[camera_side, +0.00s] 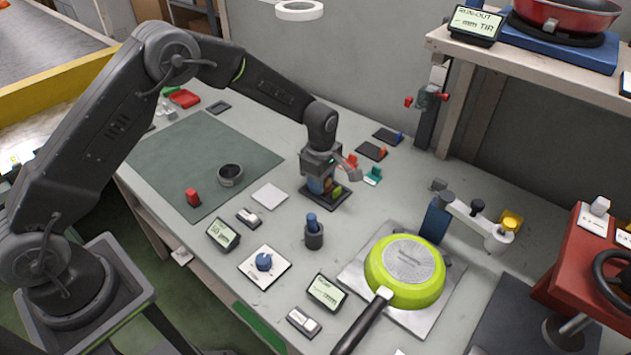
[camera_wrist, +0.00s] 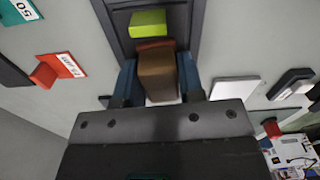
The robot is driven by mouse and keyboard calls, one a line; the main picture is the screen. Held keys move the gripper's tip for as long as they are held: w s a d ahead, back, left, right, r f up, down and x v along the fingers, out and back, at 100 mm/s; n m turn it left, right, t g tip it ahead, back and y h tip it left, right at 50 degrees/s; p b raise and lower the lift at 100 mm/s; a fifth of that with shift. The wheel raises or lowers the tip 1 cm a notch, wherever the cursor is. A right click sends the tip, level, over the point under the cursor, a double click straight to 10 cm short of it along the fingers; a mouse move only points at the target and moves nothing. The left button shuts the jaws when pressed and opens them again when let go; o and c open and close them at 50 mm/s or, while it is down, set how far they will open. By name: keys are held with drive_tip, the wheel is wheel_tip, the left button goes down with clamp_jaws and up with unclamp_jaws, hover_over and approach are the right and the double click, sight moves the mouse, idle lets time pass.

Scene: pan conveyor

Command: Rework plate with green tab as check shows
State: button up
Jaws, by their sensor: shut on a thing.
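The dark plate with the green tab lies on the bench at the middle in the side view (camera_side: 345,203). Its green tab shows in the wrist view (camera_wrist: 148,24), ahead of my fingers. My gripper (camera_side: 325,186) points down over this plate. In the wrist view its blue fingers (camera_wrist: 160,80) are shut on a brown block (camera_wrist: 157,72), one finger on each side. The block is over or on the plate; whether it touches the plate's surface is hidden. A lime-green pan (camera_side: 405,270) lies upside down on a metal plate (camera_side: 357,258) at the right.
Dark plates with a blue tab (camera_side: 387,136) and an orange tab (camera_side: 371,151) lie behind. Red (camera_side: 350,162) and teal (camera_side: 373,176) tags stand close to my gripper. Small displays (camera_side: 223,234) (camera_side: 326,292), a blue-knobbed dial (camera_side: 264,262) and a blue-topped holder (camera_side: 313,235) stand in front.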

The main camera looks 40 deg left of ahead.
drive_tip(key=shift+w, duration=1.6)
drive_tip(key=shift+s, duration=2.55)
drive_tip(key=shift+s+r, duration=0.2)
drive_tip(key=shift+r, duration=0.4)
drive_tip(key=shift+s+r, duration=0.15)
drive_tip(key=shift+r, duration=3.35)
drive_tip(key=shift+d, duration=0.1)
